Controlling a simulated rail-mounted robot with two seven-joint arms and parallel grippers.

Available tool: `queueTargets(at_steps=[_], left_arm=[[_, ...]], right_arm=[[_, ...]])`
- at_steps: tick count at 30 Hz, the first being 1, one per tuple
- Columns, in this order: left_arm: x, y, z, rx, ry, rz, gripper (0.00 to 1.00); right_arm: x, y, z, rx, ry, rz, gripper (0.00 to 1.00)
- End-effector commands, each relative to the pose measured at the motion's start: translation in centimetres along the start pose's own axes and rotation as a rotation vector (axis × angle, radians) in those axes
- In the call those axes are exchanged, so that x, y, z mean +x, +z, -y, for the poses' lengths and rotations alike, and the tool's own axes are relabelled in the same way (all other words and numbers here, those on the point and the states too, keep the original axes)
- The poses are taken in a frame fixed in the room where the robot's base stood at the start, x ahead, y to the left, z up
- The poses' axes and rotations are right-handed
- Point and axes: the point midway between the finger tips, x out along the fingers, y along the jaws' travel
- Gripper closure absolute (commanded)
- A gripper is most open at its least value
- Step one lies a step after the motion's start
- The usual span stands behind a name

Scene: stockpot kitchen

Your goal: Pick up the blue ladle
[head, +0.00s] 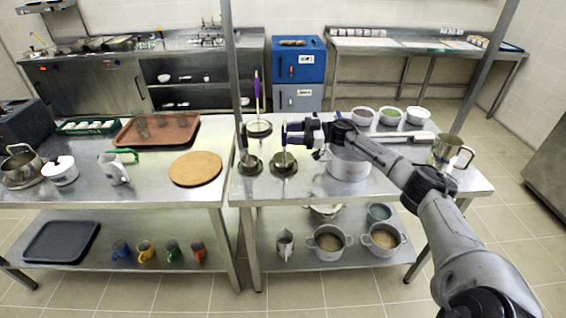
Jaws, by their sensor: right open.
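The blue ladle (284,135) stands upright, its blue handle at the top and its lower end at a dark round holder (284,165) on the right steel table. My right gripper (289,132) comes in from the right at handle height. It is open, with its fingers at or around the blue handle. Whether they touch it I cannot tell, and the fingers partly hide the handle. My left gripper is not in view.
A purple-handled ladle (257,88) stands behind in another holder, and a third upright utensil (239,133) stands to the left near the metal post (231,60). A large pot (348,165) is under my right arm. Bowls (389,116) stand behind.

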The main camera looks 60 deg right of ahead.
Motion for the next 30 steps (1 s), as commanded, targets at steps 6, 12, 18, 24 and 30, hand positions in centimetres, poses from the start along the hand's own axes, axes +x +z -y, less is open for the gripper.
queueTargets(at_steps=[6, 12, 18, 24, 30], left_arm=[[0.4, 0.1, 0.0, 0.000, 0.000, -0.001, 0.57], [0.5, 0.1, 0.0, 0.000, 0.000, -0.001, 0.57], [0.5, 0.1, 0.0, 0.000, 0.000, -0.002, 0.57], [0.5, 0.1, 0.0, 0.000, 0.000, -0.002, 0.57], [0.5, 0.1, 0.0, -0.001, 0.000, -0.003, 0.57]], right_arm=[[2.9, -0.4, 0.4, 0.000, -0.001, -0.004, 0.52], [4.4, -0.4, 0.4, -0.001, 0.000, -0.002, 0.52], [4.6, -0.4, 0.4, 0.000, -0.001, 0.000, 0.52], [4.6, -0.4, 0.4, 0.000, -0.001, 0.000, 0.63], [4.5, -0.4, 0.4, 0.000, -0.001, 0.000, 0.82]])
